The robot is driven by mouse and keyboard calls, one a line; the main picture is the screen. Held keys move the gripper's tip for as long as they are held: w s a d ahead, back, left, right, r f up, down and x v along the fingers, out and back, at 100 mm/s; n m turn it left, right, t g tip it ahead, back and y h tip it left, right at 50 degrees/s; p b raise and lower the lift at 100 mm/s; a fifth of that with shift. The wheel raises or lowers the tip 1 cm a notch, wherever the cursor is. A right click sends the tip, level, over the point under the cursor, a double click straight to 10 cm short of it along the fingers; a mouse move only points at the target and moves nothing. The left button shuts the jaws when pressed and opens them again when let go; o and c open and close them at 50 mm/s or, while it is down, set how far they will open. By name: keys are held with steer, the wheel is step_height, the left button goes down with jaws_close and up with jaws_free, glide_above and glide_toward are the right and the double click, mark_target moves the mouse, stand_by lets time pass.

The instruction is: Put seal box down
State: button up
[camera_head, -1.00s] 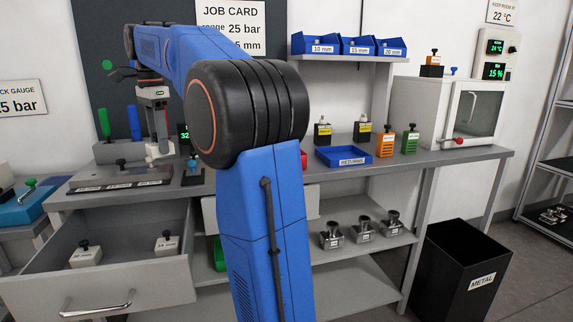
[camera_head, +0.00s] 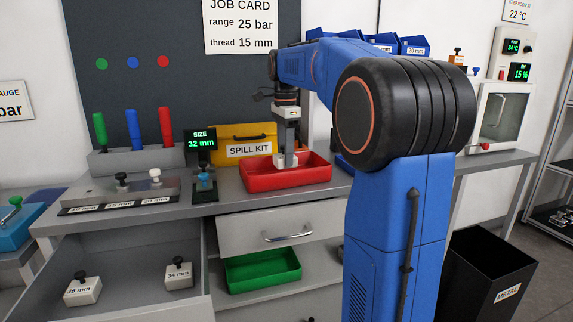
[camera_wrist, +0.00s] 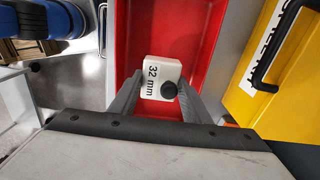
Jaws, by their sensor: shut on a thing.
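The seal box is a small white block marked 32 mm with a black knob, and it shows in the wrist view (camera_wrist: 150,84). My gripper (camera_wrist: 163,86) is shut on it, with a finger on either side by the knob. In the head view my gripper (camera_head: 287,150) points down at the red tray (camera_head: 312,180), with the white box (camera_head: 284,160) at its tips. The box is over or inside the tray; I cannot tell whether it touches the floor. The red tray (camera_wrist: 204,30) lies under the box in the wrist view.
A yellow spill kit (camera_head: 225,150) stands behind the tray. A size display (camera_head: 201,142) reading 32 mm is to its left. An open drawer (camera_head: 120,250) holds boxes marked 36 mm (camera_head: 83,290) and 34 mm (camera_head: 179,275). A green tray (camera_head: 262,270) sits below.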

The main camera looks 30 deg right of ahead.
steer(key=shift+f, duration=1.75)
steer(key=o, duration=1)
steer(key=shift+a+f, duration=0.1)
steer(key=shift+o, duration=0.2)
step_height(320, 180, up, 12)
steer(key=shift+r, duration=0.1)
steer(key=s+a+f+n+t, duration=0.1)
steer(key=s+a+f+n, duration=0.4)
steer(key=s+f+n, duration=0.2)
steer(key=s+a+f+n+t, duration=0.2)
steer(key=s+a+f+n, duration=0.4)
steer(key=s+f, duration=0.6)
steer(key=s+a+f+n+t, duration=0.1)
steer(key=s+a+f+n, duration=0.4)
steer(key=s+f, duration=0.5)
steer(key=s+n, duration=0.1)
steer(key=n, duration=0.1)
steer(key=shift+s+a+n+t, duration=0.3)
steer(key=shift+s+a+t, duration=0.05)
steer(key=shift+s+t, duration=0.05)
